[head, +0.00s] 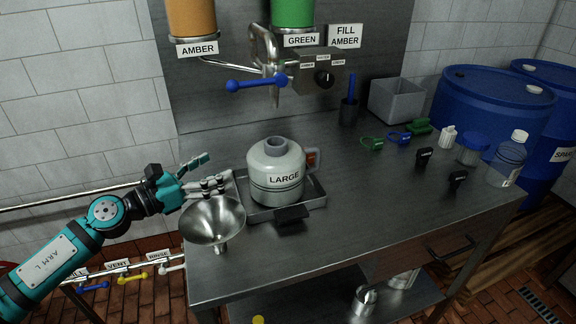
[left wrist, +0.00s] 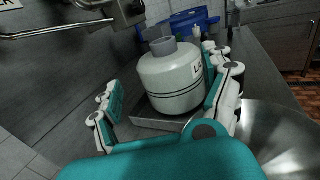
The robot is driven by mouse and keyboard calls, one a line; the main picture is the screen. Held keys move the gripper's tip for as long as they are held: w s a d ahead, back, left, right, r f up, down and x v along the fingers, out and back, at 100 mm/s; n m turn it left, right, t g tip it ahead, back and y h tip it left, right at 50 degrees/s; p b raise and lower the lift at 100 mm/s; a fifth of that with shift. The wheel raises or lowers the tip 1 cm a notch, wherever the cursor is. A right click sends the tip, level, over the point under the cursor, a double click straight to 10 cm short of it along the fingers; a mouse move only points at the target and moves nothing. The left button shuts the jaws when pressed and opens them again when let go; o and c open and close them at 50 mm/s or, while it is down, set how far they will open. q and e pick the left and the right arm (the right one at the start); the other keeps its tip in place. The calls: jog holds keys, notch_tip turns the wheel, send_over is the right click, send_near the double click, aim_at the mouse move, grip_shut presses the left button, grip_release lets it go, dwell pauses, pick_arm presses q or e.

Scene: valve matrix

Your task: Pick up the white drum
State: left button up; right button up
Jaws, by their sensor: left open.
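The white drum (head: 276,170), labelled LARGE, stands upright in a shallow metal tray (head: 317,198) on the steel bench. It has a grey neck on top and a handle with an orange-brown part at its right. My left gripper (head: 217,170) is open just left of the drum, with its fingers pointing toward it. In the left wrist view the drum (left wrist: 172,84) shows ahead between the spread fingers of the gripper (left wrist: 163,75). I cannot tell whether a finger touches it. My right gripper is not in view.
A steel funnel (head: 214,222) sits at the bench's left front, close under my left gripper. A blue-handled tap (head: 257,84) hangs above the drum. A grey bin (head: 396,100), clips and bottles stand at the right. The middle right of the bench (head: 350,190) is clear.

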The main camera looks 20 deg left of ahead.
aim_at(266, 147)
pick_arm(q)
jog(key=p+x, duration=0.2)
jog(key=x, duration=0.3)
jog(key=p+x, duration=0.3)
jog(key=x, duration=0.3)
jog(key=shift+r, duration=0.25)
jog(key=shift+w+d, duration=0.35)
jog(key=p+x, duration=0.2)
jog(key=x, duration=0.2)
jog(key=shift+d+f, duration=0.1)
jog(key=shift+d, duration=0.2)
jog(key=shift+w+d+f, duration=0.1)
jog(key=shift+w+d, duration=0.1)
jog(key=shift+w, duration=0.05)
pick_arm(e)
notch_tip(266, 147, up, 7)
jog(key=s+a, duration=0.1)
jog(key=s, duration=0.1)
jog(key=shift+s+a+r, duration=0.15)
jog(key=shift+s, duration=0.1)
pick_arm(q)
jog(key=shift+s+a, duration=0.1)
jog(key=shift+c, duration=0.4)
